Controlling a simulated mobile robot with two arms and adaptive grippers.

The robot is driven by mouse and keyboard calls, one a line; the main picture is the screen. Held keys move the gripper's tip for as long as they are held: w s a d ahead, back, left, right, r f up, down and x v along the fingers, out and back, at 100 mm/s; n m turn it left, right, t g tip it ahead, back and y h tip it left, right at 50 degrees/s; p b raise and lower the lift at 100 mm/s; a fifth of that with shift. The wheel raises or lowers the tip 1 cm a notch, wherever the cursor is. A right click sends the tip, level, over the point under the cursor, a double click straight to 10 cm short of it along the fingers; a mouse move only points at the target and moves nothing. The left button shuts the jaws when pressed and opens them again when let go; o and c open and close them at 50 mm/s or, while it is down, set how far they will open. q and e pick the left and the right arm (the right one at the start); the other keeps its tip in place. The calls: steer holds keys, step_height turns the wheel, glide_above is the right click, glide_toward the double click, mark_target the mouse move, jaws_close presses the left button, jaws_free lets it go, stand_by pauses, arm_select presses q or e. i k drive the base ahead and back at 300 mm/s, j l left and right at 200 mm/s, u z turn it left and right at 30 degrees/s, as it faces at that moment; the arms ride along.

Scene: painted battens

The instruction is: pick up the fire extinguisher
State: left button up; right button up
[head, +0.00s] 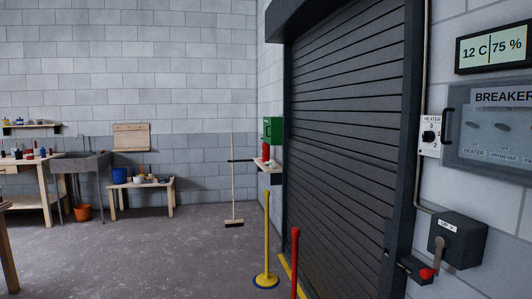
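A small red object (265,152) stands at the wall shelf (269,171) beside the roller door, just below a green box. It is too small and far away to tell whether it is the fire extinguisher. No other thing in the head view can be clearly made out as a fire extinguisher. Neither of my grippers is in view.
A grey roller door (345,130) fills the right side, with a yellow post (267,240) and a red post (295,262) before it. A broom (233,195) leans at the back wall. A sink (80,163) and low bench (142,184) stand left. The middle floor is clear.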

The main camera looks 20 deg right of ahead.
mark_target(265, 147)
steer(key=i+j, duration=0.1)
steer(key=i, duration=0.4)
steer(key=i+j+z, duration=0.1)
steer(key=i, duration=0.35)
steer(key=i+j+z, duration=0.1)
steer(key=i, duration=0.4)
steer(key=i+j, duration=0.2)
steer(key=i, duration=0.25)
steer(key=i+z, duration=0.1)
steer(key=i, duration=0.8)
steer(key=i+z, duration=0.1)
steer(key=i, duration=0.8)
steer(key=i+j+z, duration=0.1)
steer(key=i, duration=0.8)
steer(key=i+l, duration=0.1)
steer(key=i, duration=1.05)
steer(key=i+u, duration=0.1)
steer(key=i, duration=1.05)
steer(key=i+z, duration=0.35)
steer(key=i, duration=0.25)
steer(key=i+z, duration=0.3)
steer(key=i, duration=0.25)
